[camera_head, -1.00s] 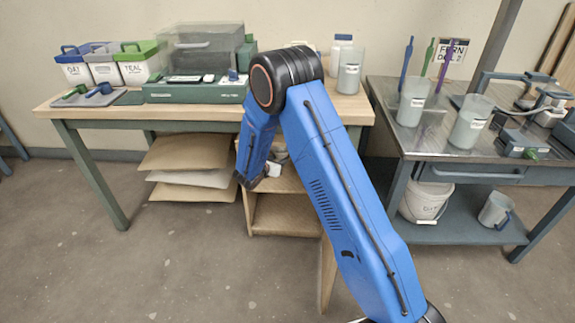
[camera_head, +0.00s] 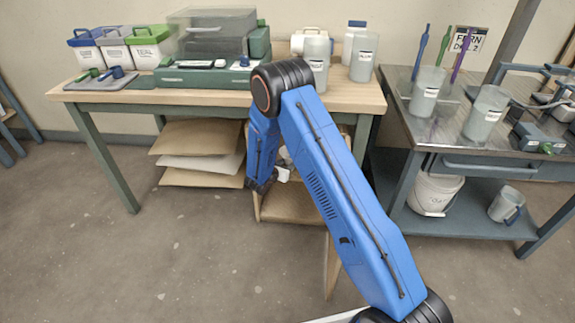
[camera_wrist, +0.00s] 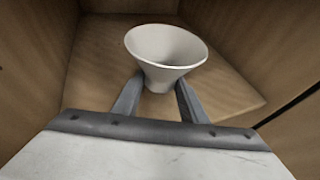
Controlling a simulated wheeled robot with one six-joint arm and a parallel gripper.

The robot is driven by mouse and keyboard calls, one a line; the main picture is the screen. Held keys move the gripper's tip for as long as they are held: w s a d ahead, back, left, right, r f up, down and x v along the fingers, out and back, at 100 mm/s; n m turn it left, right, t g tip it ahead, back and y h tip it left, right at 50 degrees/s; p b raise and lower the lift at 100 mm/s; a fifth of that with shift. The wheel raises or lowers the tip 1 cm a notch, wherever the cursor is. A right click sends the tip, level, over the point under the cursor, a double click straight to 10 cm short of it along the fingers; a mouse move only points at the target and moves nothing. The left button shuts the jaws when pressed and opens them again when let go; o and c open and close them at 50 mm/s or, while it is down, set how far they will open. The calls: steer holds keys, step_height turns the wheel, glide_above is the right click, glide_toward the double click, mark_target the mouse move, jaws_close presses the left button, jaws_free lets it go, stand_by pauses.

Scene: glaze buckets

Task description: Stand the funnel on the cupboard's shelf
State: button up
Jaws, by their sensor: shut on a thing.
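A white funnel (camera_wrist: 165,60) is between the two fingers of my gripper (camera_wrist: 158,95) in the wrist view, its wide mouth up. My gripper is shut on its narrower lower part. Behind and below the funnel is the wooden shelf (camera_wrist: 222,92) inside the cupboard; I cannot tell whether the funnel touches it. In the head view the small wooden cupboard (camera_head: 290,206) stands under the wooden-topped table, with my forearm and wrist in front of it. The funnel is mostly hidden there.
Cupboard walls (camera_wrist: 35,50) rise close on both sides of the funnel. The wooden table (camera_head: 130,95) carries lidded buckets and jugs above. The metal-topped table (camera_head: 430,130) stands to the right. Floor at the left front is clear.

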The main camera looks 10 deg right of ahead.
steer(key=shift+f, duration=0.6)
steer(key=o, duration=1.1)
steer(key=shift+c, duration=0.2)
steer(key=shift+r, duration=0.2)
steer(key=v, duration=1.2)
steer(key=shift+r, duration=0.4)
